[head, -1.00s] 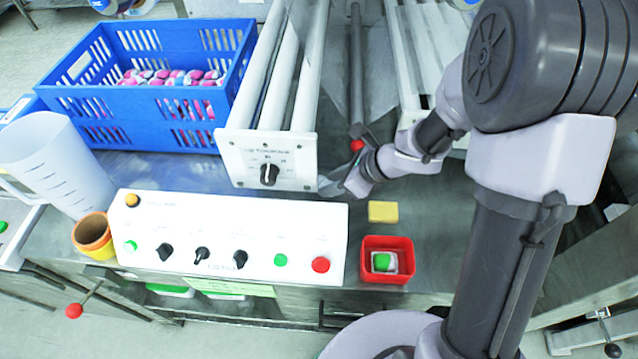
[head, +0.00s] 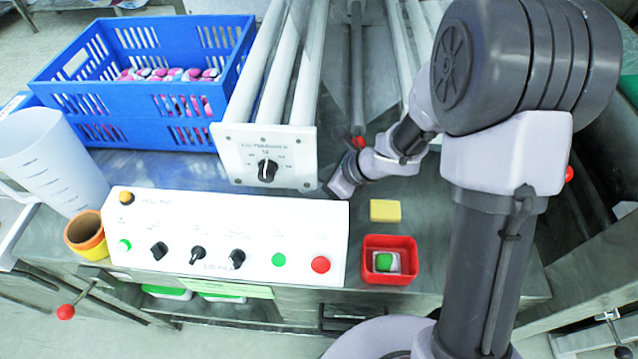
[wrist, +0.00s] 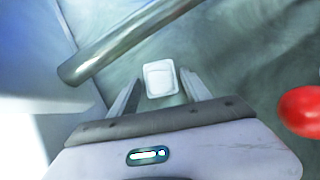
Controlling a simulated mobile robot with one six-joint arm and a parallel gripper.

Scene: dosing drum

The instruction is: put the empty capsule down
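The empty capsule looks like a small whitish, squarish, see-through piece (wrist: 160,78) on the grey metal surface in the wrist view. It lies between the tips of my gripper's fingers (wrist: 161,80), with a narrow gap on each side. My gripper is open around it. In the head view my gripper (head: 336,187) is low over the metal table, at the lower right corner of the roller unit's dial panel. The capsule cannot be made out there.
A white control box (head: 225,240) stands just in front of my gripper. A yellow block (head: 385,210) and a red tray (head: 390,275) with a green-and-white piece are to the right. A blue crate (head: 110,130) of capsules stands left. A metal rod (wrist: 130,40) and red knob (wrist: 302,110) are close by.

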